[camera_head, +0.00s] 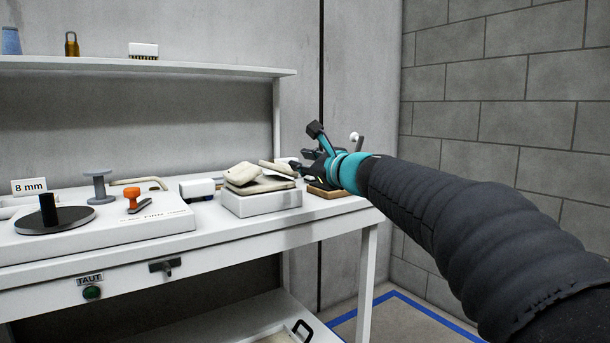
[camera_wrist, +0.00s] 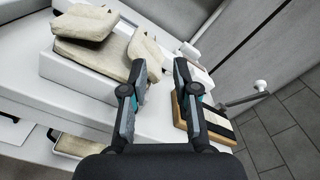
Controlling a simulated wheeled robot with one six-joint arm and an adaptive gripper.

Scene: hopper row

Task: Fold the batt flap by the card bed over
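A cream batt (camera_head: 262,185) lies on a white block on the bench, with two thick flaps on top. One flap (camera_head: 242,173) is on the left; the other flap (camera_head: 279,168), nearer the card bed, is tilted. In the wrist view this flap (camera_wrist: 149,49) stands just beyond my left fingertip; I cannot tell whether they touch. The card bed (camera_head: 325,192) is a wooden board right of the block, partly hidden by my gripper. It also shows in the wrist view (camera_wrist: 221,121), beside my right finger. My gripper (camera_head: 308,152) is open, with nothing between its fingers (camera_wrist: 161,72).
A white box (camera_head: 197,189) stands left of the block. An orange-knobbed part (camera_head: 133,198), a grey spool (camera_head: 99,187) and a black disc (camera_head: 53,218) are farther left. A lever with a white knob (camera_wrist: 260,86) rises beside the card bed. A shelf (camera_head: 150,66) runs above.

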